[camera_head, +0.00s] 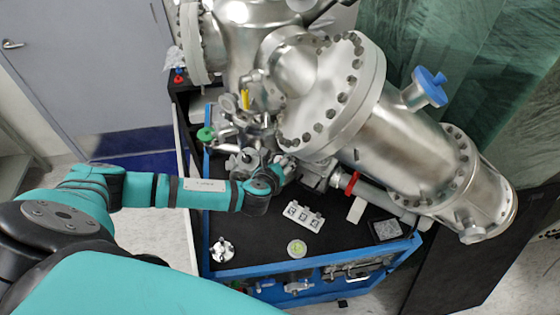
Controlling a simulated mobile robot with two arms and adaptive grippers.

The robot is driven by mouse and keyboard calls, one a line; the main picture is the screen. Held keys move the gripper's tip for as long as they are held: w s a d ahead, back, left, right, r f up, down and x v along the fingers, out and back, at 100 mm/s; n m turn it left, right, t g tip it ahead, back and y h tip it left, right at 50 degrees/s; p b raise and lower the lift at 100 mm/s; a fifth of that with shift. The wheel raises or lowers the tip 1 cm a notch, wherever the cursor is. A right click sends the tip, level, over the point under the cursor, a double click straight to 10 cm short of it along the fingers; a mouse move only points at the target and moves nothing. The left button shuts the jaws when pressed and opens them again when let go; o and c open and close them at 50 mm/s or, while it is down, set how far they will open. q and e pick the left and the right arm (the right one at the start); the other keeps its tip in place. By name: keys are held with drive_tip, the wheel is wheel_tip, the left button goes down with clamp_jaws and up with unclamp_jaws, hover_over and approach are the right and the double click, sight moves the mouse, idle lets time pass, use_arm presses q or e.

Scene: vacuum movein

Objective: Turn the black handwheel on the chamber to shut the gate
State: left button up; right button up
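The steel vacuum chamber (325,95) fills the upper middle of the head view, with flanges, bolts and small valves. My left arm reaches in from the left, and its wrist is close to the cluster of fittings below the chamber. My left gripper (286,166) is small and partly hidden among these fittings, so I cannot tell whether it is open or shut, or whether it touches anything. I cannot make out the black handwheel clearly; the crowded metal parts and my wrist may cover it. My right gripper is not in view.
A blue-framed cart (330,262) with a black top carries the chamber. A white block (302,215), a small round green-and-white item (297,249) and a metal fitting (222,249) lie on it. A blue knob (430,87) sticks out at right, a green knob (205,134) at left.

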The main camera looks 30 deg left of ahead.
use_arm(q)
drive_tip(key=shift+m, duration=0.6)
drive_tip(key=o, duration=1.2)
drive_tip(key=shift+c, duration=0.2)
drive_tip(key=v, duration=1.2)
drive_tip(key=shift+a, duration=0.2)
drive_tip(key=shift+s+f, duration=0.1)
drive_tip(key=shift+s, duration=0.05)
